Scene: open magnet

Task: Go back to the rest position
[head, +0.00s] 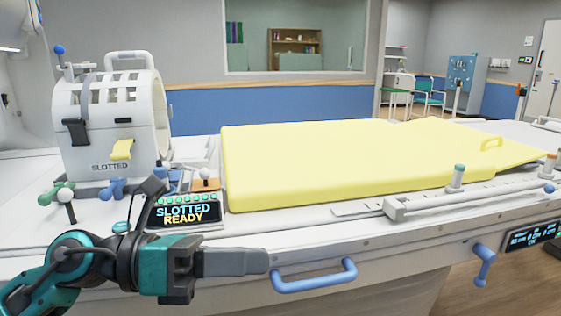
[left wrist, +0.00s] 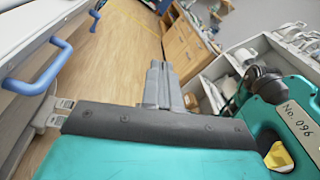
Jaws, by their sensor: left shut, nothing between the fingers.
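My left gripper (head: 262,262) is teal and black with grey fingers. It is shut and empty, pointing right in front of the table's side, just left of the blue side handle (head: 314,276). In the left wrist view the shut grey fingers (left wrist: 158,68) extend out over the wooden floor. The white slotted coil (head: 112,130), labelled SLOTTED, stands upright at the left end of the table. The small display (head: 184,213) beside it reads SLOTTED READY. My right gripper is in neither view.
A yellow pad (head: 350,160) lies on the white table. A rail (head: 430,203) with knobs runs along its front edge. A second blue handle (head: 484,262) is at the right. In the left wrist view, wooden drawers (left wrist: 185,45) stand beyond open floor (left wrist: 118,60).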

